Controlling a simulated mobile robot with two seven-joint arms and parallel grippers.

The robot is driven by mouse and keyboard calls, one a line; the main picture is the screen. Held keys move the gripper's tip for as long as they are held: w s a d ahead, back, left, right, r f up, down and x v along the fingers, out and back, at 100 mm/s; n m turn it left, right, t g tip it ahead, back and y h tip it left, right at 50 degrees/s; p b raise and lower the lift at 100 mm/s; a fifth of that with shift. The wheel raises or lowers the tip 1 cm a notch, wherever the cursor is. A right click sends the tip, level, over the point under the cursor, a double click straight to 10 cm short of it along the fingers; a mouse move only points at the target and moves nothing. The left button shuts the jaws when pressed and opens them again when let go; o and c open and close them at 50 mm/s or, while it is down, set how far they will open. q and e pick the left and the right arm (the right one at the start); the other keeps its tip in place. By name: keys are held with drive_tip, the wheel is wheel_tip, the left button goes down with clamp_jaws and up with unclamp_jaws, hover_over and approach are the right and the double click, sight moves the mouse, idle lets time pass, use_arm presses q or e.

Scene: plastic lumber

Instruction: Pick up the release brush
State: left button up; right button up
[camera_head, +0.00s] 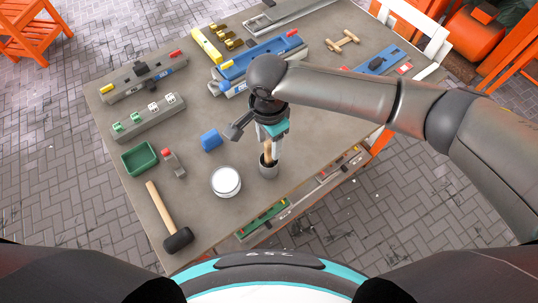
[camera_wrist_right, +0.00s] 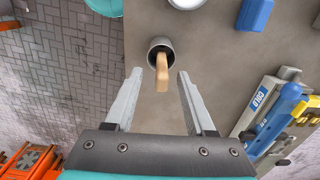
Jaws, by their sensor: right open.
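The release brush shows as a light wooden handle (camera_head: 267,150) standing up out of a small grey metal cup (camera_head: 268,171) near the table's front edge. In the right wrist view the handle (camera_wrist_right: 162,74) points toward the camera from the cup (camera_wrist_right: 153,45); its brush end is hidden inside. My right gripper (camera_head: 272,150) points down over the cup. In the right wrist view its open fingers (camera_wrist_right: 160,76) lie on either side of the handle's upper end, with a visible gap on each side. My left gripper is not in view.
A round white-topped tin (camera_head: 226,181) and a blue block (camera_head: 210,140) stand left of the cup. A mallet (camera_head: 168,218) and a green tray (camera_head: 139,158) lie further left. Blue and grey moulds (camera_head: 258,65) lie behind. The tabletop (camera_head: 195,210) is bare around the tin.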

sight(269, 150)
drive_tip(key=f, duration=0.4)
drive_tip(key=shift+w+f, duration=0.2)
drive_tip(key=shift+f, duration=0.05)
clamp_jaws()
idle(0.4)
